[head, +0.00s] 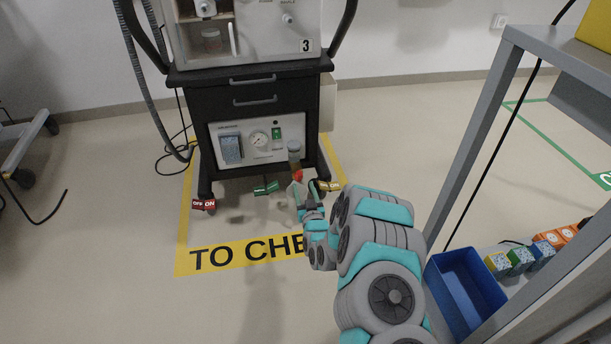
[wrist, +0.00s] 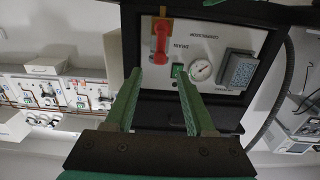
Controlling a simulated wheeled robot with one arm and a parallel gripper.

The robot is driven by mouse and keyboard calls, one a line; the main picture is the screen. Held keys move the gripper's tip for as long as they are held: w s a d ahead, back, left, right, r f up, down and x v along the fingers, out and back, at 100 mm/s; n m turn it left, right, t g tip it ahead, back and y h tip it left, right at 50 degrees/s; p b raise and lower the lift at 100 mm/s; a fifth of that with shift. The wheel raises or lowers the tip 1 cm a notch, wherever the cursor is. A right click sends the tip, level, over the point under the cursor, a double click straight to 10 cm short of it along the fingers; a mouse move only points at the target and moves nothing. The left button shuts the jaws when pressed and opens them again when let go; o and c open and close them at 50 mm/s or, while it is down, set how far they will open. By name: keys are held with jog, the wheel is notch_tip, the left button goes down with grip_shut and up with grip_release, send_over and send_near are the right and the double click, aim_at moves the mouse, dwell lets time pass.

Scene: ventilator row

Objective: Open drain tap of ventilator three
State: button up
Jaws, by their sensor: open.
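Ventilator three (head: 248,80) stands against the wall with its number plate "3" at the top right. Its lower compressor panel (head: 262,142) has a gauge, a green switch and a filter bowl (head: 294,148) at the right. The red drain tap (head: 297,175) is below the bowl, partly hidden by my gripper. In the upturned wrist view, the red tap handle (wrist: 160,42) hangs from a brass-coloured body in front of the panel. My gripper (wrist: 160,75) is open and empty, its two green fingers pointing at the panel. The handle is just beyond the fingertips, apart from them.
A yellow "TO CHECK" floor marking (head: 225,257) surrounds the cart. A grey shelf frame (head: 480,140) stands at right, with a blue bin (head: 465,290) and coloured blocks (head: 520,258).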

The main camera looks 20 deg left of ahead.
aim_at(301, 176)
jog(key=shift+b+x, duration=0.5)
jog(key=shift+x, duration=3.3)
grip_shut()
